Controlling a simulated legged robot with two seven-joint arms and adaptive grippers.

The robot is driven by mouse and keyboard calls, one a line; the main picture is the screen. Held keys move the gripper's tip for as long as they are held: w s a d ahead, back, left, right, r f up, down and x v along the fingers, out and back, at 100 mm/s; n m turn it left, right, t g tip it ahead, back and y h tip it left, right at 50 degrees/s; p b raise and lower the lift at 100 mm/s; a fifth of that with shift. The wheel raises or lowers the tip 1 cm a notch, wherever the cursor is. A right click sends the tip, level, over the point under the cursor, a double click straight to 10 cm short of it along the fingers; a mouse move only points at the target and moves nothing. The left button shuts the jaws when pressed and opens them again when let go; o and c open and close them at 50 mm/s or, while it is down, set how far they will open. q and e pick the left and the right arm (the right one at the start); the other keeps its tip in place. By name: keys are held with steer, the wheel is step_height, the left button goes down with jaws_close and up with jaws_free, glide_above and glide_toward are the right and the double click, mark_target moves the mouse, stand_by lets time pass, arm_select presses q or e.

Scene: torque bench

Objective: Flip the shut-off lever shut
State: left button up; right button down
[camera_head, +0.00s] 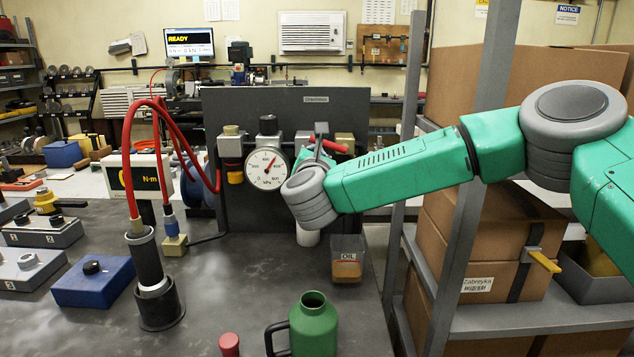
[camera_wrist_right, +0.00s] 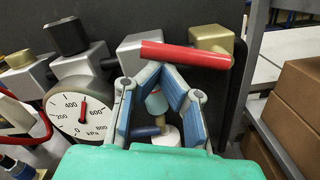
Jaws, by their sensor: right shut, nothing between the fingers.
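The shut-off lever's red handle (camera_wrist_right: 186,54) lies nearly level across the wrist view, in front of a silver valve block (camera_wrist_right: 142,50) and a brass fitting (camera_wrist_right: 210,38). In the head view, part of the red handle (camera_head: 335,146) shows behind my right gripper (camera_head: 321,132). My left gripper is not in view.
A round kPa gauge (camera_head: 265,167) sits just left of my gripper on the dark panel (camera_head: 345,105). Below are an OIL cup (camera_head: 346,268) and a green jug (camera_head: 313,325). A grey shelf post (camera_head: 478,150) and cardboard boxes (camera_head: 500,235) stand at the right.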

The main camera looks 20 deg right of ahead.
steer(key=d+r+m+b, duration=0.4)
steer(key=m+b, duration=0.4)
steer(key=b, duration=1.1)
steer(key=shift+s+d+r+g+h, duration=0.3)
steer(key=shift+s+r, duration=0.15)
steer(key=shift+r, duration=0.4)
steer(key=shift+r+b, duration=0.1)
steer(key=shift+b, duration=0.2)
